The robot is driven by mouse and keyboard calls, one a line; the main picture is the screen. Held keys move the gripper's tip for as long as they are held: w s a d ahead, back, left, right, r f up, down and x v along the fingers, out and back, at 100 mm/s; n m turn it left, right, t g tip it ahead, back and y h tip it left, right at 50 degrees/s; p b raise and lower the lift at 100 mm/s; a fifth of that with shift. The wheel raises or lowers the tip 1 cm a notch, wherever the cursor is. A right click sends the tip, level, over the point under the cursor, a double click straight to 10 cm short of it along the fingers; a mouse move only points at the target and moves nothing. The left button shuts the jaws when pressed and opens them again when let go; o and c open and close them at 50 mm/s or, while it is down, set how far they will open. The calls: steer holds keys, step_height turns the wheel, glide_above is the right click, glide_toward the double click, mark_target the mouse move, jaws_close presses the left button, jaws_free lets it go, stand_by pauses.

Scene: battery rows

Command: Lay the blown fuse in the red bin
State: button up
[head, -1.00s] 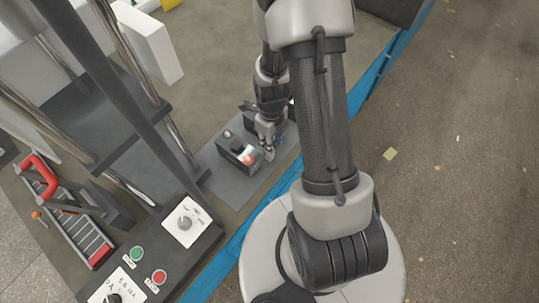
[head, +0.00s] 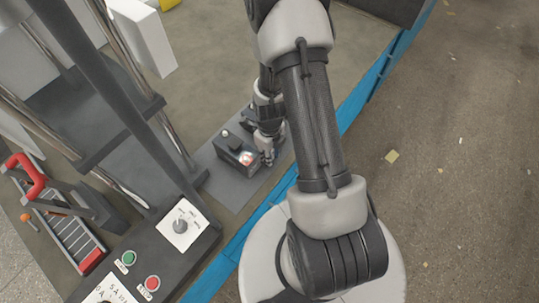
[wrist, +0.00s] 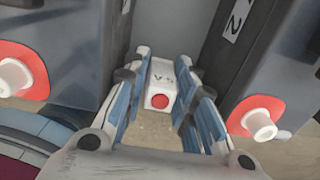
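A small white block with a red dot on its near end, which looks like the fuse (wrist: 161,84), sits between two dark battery blocks in the wrist view. My gripper (wrist: 162,62) has its blue-lined fingers on either side of it. Narrow gaps seem to show between the fingers and the block, so the fingers look open around it. In the head view, my gripper (head: 267,160) points down beside a dark battery block (head: 235,152), and the fuse cannot be made out there. I cannot identify a red bin in either view.
Dark blocks with red discs and white posts (wrist: 262,124) stand close on both sides of the fingers. A panel with a dial (head: 181,222), green button (head: 128,257) and red button (head: 152,283) lies at lower left.

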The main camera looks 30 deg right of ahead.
steer(key=shift+c, duration=0.6)
jaws_close()
steer(key=shift+r, duration=0.1)
